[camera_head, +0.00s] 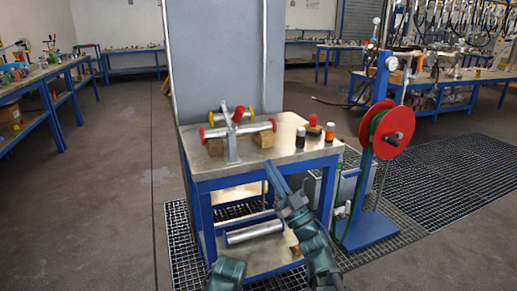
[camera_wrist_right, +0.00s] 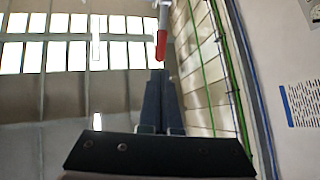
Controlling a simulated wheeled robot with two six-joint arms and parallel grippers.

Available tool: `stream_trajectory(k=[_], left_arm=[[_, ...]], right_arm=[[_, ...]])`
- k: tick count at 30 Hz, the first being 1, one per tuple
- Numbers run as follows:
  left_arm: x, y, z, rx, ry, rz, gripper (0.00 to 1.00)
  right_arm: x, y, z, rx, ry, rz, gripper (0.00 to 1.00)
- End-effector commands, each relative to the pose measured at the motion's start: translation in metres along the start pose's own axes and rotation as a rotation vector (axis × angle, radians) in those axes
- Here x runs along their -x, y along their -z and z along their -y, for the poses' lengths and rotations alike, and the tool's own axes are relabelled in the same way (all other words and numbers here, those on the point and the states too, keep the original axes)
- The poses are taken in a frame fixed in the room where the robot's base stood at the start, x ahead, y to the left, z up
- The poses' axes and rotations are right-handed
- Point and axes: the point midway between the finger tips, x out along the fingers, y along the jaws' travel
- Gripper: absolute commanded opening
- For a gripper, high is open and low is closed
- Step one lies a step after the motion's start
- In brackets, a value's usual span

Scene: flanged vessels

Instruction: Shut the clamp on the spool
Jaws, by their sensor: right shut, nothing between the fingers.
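The spool (camera_head: 255,128), a steel tube with red ends, lies on wooden blocks on the bench top. The clamp (camera_head: 232,148) stands at its middle on the near side, with a grey arm raised and a red-gripped handle (camera_head: 238,114) sticking up. In the right wrist view a red-tipped grey rod, apparently the handle (camera_wrist_right: 161,45), is just beyond the fingertips. My right gripper (camera_head: 269,165) is shut and empty at the bench's front edge, below and right of the clamp; its fingers also show in the right wrist view (camera_wrist_right: 160,85). My left gripper is not in view.
A yellow-ended tube (camera_head: 220,117) lies behind the spool. Small bottles (camera_head: 301,137) and a red-topped block (camera_head: 313,128) stand right on the bench (camera_head: 285,152). A red hose reel (camera_head: 388,131) on a blue stand is to the right. A grey column rises behind.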

Motion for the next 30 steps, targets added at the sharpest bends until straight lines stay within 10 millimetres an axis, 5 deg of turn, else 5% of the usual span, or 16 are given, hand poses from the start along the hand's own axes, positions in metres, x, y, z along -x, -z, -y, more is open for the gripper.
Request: stream_trajectory(k=[15,30], left_arm=[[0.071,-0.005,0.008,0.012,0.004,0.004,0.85],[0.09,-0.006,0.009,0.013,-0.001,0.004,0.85]], right_arm=[[-0.102,0.002,-0.002,-0.002,0.001,0.0,0.0],[-0.133,0.0,0.0,-0.001,-0.001,0.001,0.0]])
